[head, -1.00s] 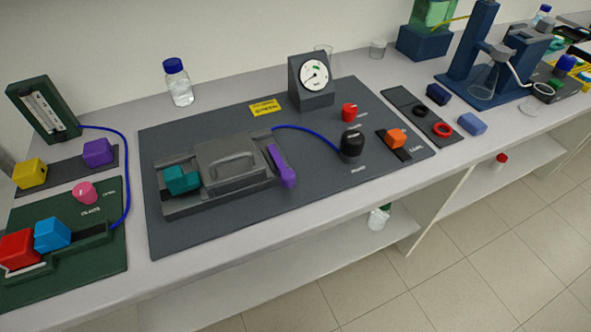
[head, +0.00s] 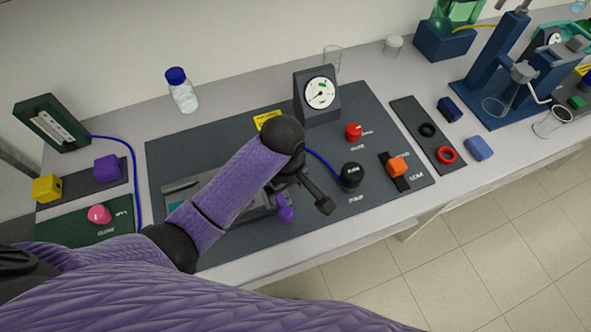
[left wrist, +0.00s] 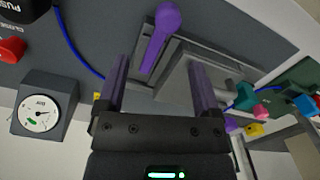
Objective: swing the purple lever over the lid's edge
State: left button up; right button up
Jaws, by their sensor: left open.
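The purple lever (head: 286,213) shows only at its round knob end in the head view, just below my left gripper (head: 296,188); my arm hides the rest. In the left wrist view the lever (left wrist: 160,36) lies alongside the grey lid (left wrist: 180,82), knob toward the top. My left gripper (left wrist: 159,66) is open and empty there. Its fingers point at the lever and lid, and the lever's lower end shows between them; I cannot tell the height gap. In the head view my arm covers most of the lid. My right gripper is not in view.
A gauge (head: 318,97), a black knob (head: 351,175), a red knob (head: 354,131) and an orange block (head: 397,166) stand right of the lever on the dark board (head: 378,112). A blue tube (head: 322,163) runs beside the gripper. A teal block (left wrist: 242,97) sits past the lid.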

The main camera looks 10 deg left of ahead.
aim_at(286, 212)
pick_arm(q)
jog(key=shift+s+f+b, duration=0.2)
jog(key=shift+f+b, duration=0.3)
jog(key=shift+f, duration=0.6)
jog(key=f, duration=0.1)
jog(key=s+f+b, duration=0.1)
jog(key=f, duration=0.2)
jog(key=shift+s+b, duration=0.3)
jog(key=shift+s, duration=0.05)
jog(key=f, duration=0.1)
jog(key=w+f+b, duration=0.1)
jog(key=f, duration=0.1)
jog(key=shift+s+f, duration=0.15)
jog(key=shift+f, duration=0.05)
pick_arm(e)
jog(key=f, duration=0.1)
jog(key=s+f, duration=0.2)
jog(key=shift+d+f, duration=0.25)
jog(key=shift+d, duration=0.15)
